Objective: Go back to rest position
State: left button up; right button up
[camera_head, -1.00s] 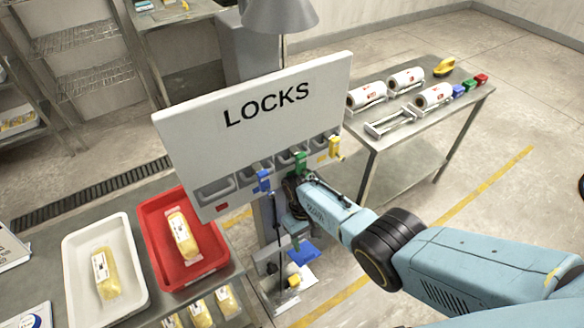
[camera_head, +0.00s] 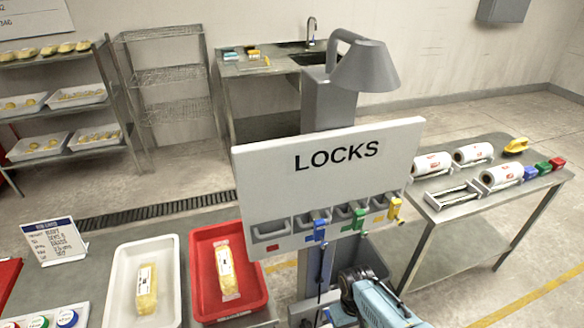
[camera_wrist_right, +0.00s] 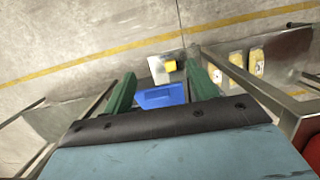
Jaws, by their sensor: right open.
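My right arm (camera_head: 383,306) shows at the bottom of the head view, low in front of the lock board (camera_head: 330,170); its fingers are hidden there. In the right wrist view my right gripper (camera_wrist_right: 160,86) is open, with two green fingers apart and nothing held between them. My left gripper is not in view.
A red tray (camera_head: 262,290) and a white tray (camera_head: 115,300) each hold a yellow pack, left of the board. A side table (camera_head: 455,215) with film rolls stands at the right. Shelves and a sink counter stand behind. Floor at the far right is clear.

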jog(key=s+d+f+t+b, duration=0.15)
jog(key=s+f+b, duration=0.25)
jog(key=s+f, duration=0.6)
jog(key=s+d+f+b, duration=0.35)
jog(key=s+f, duration=0.35)
jog(key=f, duration=0.5)
pick_arm(q)
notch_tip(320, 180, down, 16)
jog(key=b, duration=0.8)
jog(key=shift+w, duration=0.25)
pick_arm(e)
jog(key=s+d+f, duration=0.1)
jog(key=s+f, duration=0.3)
jog(key=s, duration=0.3)
jog(key=s+d+f+t, duration=0.1)
jog(key=s+d+f, duration=0.1)
jog(key=s+f, duration=0.2)
jog(key=s+d+f+m, duration=0.1)
jog(key=s+f, duration=0.3)
jog(key=s, duration=0.6)
jog(key=shift+s+d+t+y, duration=0.15)
jog(key=shift+d+t+y, duration=0.05)
jog(key=shift+t+y, duration=0.15)
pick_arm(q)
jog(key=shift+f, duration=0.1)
pick_arm(e)
jog(key=shift+c, duration=0.2)
